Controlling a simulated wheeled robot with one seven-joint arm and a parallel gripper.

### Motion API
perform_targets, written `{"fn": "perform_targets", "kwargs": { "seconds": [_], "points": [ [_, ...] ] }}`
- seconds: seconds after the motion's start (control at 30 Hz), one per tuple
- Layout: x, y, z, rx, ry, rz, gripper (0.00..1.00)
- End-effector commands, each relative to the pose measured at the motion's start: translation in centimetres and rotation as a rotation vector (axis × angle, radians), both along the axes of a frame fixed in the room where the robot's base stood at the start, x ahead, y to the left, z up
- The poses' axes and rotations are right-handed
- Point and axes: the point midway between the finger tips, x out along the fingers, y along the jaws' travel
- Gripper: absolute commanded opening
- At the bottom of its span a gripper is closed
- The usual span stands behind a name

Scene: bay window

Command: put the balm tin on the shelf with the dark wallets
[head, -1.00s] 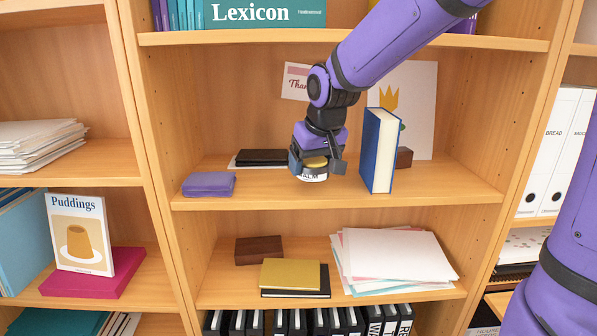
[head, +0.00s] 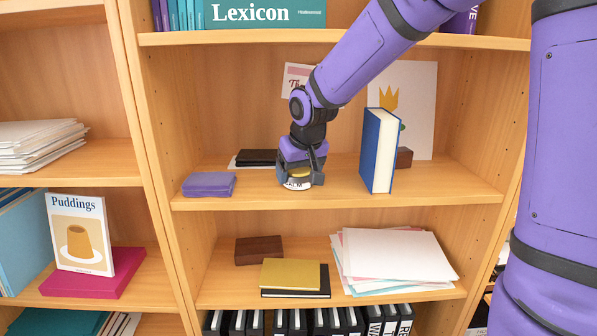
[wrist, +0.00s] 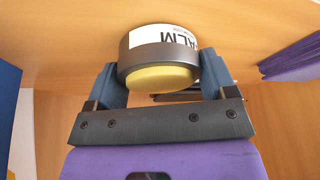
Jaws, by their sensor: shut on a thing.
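The balm tin (head: 297,185) has a white label with "ALM" showing and a yellowish face; in the wrist view the tin (wrist: 160,55) sits between both fingers, its grey band visible. My gripper (head: 300,173) is shut on it, low over the front middle of the middle shelf (head: 330,196). I cannot tell whether the tin touches the board. A black wallet-like item (head: 258,157) lies behind and left of my gripper, partly hidden. A purple folded item (head: 209,184) lies at the shelf's front left.
A blue book (head: 379,150) stands upright to the right of my gripper. A white card with a crown (head: 415,100) leans behind it. The shelf below holds a brown box (head: 258,250), a gold item (head: 291,273) on a black one, and papers (head: 395,262).

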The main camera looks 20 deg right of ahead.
Motion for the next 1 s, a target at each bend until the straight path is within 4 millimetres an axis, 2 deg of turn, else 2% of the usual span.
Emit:
{"fn": "perform_targets", "kwargs": {
  "seconds": [0.13,0.17,0.23,0.47,0.67,0.87,1.0],
  "points": [
    [0.0,0.0,-0.3,0.0,0.0,0.0,0.45],
    [0.0,0.0,-0.3,0.0,0.001,0.0,0.84],
    [0.0,0.0,-0.3,0.0,0.001,0.0,1.0],
    [0.0,0.0,-0.2,0.0,0.0,0.0,1.0],
    [-0.5,-0.1,1.4,-0.002,-0.004,-0.001,1.0],
    [-2.0,-0.2,5.0,-0.001,-0.005,0.0,1.0],
    [-4.8,-0.4,4.8,-0.002,-0.002,-0.001,1.0]
  ]
}}
